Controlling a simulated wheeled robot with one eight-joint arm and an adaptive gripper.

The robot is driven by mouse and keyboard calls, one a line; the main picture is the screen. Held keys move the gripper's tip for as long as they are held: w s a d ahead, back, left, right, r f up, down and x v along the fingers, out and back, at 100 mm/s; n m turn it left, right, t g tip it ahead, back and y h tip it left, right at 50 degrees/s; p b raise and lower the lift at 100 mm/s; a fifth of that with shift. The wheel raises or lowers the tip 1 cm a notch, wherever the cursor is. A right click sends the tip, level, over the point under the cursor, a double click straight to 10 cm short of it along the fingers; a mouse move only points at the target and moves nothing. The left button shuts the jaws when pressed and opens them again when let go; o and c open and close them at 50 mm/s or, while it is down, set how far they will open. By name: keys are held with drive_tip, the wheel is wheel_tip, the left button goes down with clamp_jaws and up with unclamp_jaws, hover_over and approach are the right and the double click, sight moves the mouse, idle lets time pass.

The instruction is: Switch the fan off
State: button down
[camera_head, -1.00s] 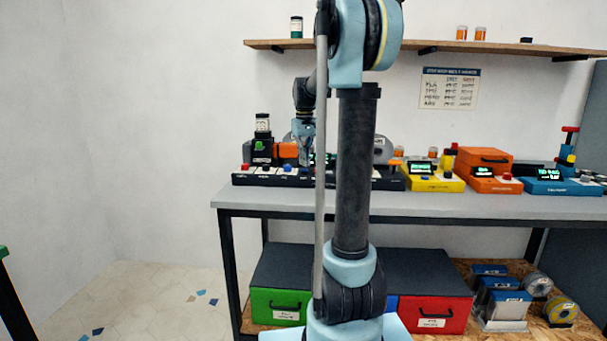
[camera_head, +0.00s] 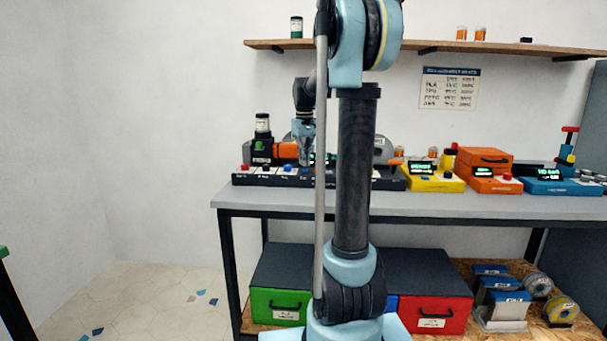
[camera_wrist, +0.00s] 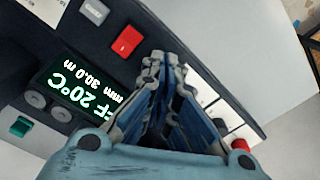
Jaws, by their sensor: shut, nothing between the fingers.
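My gripper (camera_head: 304,160) is shut and empty, pointing down over the long black control panel (camera_head: 340,181) on the bench. In the wrist view my gripper (camera_wrist: 166,70) has its fingertips close to a red rocker switch (camera_wrist: 127,40) on the dark panel; I cannot tell whether they touch anything. A lit display (camera_wrist: 84,88), upside down here, reads about 20°C and 30.0 mm. I cannot tell for certain which control belongs to the fan.
A yellow unit (camera_head: 432,182), an orange unit (camera_head: 493,184) and a blue unit (camera_head: 560,187) stand to the right on the grey bench (camera_head: 280,200). A black stand with a jar (camera_head: 262,123) is left of my gripper. A wooden shelf (camera_head: 390,47) hangs above.

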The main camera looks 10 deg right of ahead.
sight(304, 170)
drive_tip(key=shift+f, duration=1)
idle(0.6)
drive_tip(key=shift+r, duration=3.5)
drive_tip(key=shift+s, duration=0.1)
drive_tip(key=s+f+m, duration=0.1)
drive_tip(key=s+f, duration=0.7)
drive_tip(key=s, duration=0.4)
drive_tip(key=s+f+m+t, duration=0.1)
drive_tip(key=s+f, duration=0.7)
drive_tip(key=s, duration=0.4)
drive_tip(key=s+f+t, duration=0.1)
drive_tip(key=s+f, duration=0.7)
drive_tip(key=s, duration=0.3)
drive_tip(key=shift+s+f+m, duration=0.35)
drive_tip(key=shift+s+m, duration=0.05)
